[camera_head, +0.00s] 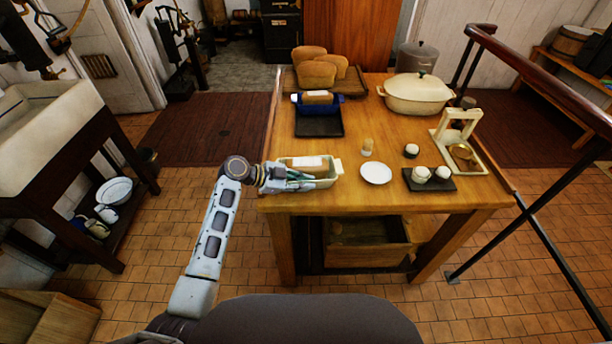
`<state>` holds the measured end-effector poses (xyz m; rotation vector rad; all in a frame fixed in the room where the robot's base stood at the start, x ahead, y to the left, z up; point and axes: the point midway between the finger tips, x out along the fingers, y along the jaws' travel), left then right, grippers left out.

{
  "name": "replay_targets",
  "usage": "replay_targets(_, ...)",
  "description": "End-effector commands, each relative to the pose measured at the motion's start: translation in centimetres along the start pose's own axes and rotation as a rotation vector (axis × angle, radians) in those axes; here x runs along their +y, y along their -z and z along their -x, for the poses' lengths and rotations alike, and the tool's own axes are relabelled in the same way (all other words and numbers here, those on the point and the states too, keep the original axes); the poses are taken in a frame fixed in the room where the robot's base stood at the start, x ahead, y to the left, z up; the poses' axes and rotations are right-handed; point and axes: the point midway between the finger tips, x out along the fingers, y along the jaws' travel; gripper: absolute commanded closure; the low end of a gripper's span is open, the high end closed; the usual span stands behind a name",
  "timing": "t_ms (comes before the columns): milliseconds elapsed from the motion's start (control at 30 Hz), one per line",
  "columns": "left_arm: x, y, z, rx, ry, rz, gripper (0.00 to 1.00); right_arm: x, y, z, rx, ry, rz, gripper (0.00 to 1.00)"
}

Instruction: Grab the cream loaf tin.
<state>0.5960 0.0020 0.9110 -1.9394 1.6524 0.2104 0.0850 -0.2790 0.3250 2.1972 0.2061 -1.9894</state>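The cream loaf tin (325,182) stands on the near left part of the wooden table, with a pale-topped loaf (307,162) in it. My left gripper (306,180) reaches in from the left at the tin's left end. Its fingers overlap the tin's near side in the picture and hide part of it. I cannot tell whether they touch the tin or how far apart they are. My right gripper is not in view.
A blue loaf tin (300,107), a cream casserole (415,95) and several loaves (318,73) are farther back.

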Motion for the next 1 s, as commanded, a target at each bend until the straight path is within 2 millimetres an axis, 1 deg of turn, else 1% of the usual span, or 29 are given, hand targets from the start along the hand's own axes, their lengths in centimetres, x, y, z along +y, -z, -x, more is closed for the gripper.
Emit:
replay_targets(267,-0.04,0.01,0.04,0.000,0.001,0.000,0.87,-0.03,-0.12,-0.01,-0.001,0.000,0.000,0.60)
replay_targets(367,-0.05,0.01,0.05,0.000,0.001,0.000,0.98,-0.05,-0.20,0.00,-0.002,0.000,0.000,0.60)
replay_targets(400,-0.05,0.01,0.05,0.000,0.001,0.000,1.00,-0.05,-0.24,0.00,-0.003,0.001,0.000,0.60)
replay_targets(867,-0.19,0.25,0.14,0.003,0.004,-0.003,1.00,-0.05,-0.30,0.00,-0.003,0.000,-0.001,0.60)
replay_targets(1000,-0.37,0.61,0.37,0.003,0.005,-0.005,1.00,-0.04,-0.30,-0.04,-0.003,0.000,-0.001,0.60)
